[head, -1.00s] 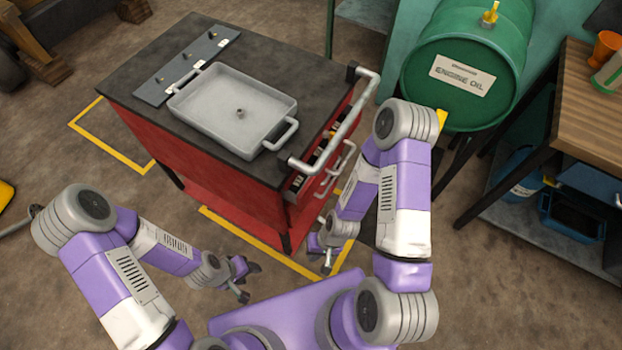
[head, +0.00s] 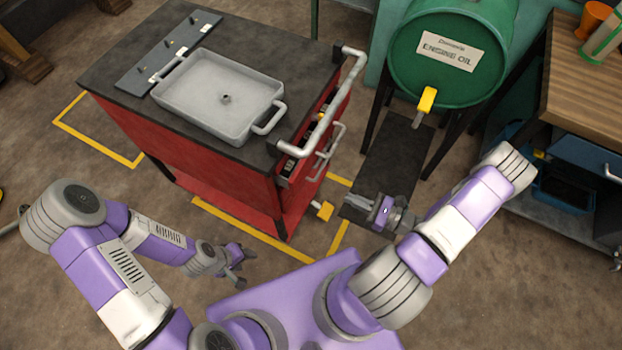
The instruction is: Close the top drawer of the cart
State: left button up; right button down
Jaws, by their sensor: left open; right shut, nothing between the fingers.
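The red cart (head: 225,180) with a black top stands left of centre. Its top drawer (head: 284,180) is on the right side, pulled out some way, with small items showing inside. The grey drawer handle (head: 331,148) is below the cart's push bar (head: 343,108), which partly covers the drawer. My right gripper (head: 350,201) is shut and empty, to the right of the cart and apart from the drawer, pointing left towards the cart. My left gripper (head: 246,268) is open and empty, low in front of the cart.
A grey tray (head: 205,98) and a grey plate with pegs (head: 143,77) lie on the cart top. A green engine oil drum (head: 450,80) on a stand is at the right. A wooden workbench (head: 573,95) is at the far right.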

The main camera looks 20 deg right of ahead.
aim_at(302, 176)
pick_arm(q)
notch_tip(302, 176, down, 2)
jog(key=shift+f+b, duration=0.2)
jog(key=shift+b, duration=1)
pick_arm(e)
jog(key=x, duration=1.3)
jog(key=shift+w+a, duration=0.25)
pick_arm(q)
jog(key=shift+r, duration=0.1)
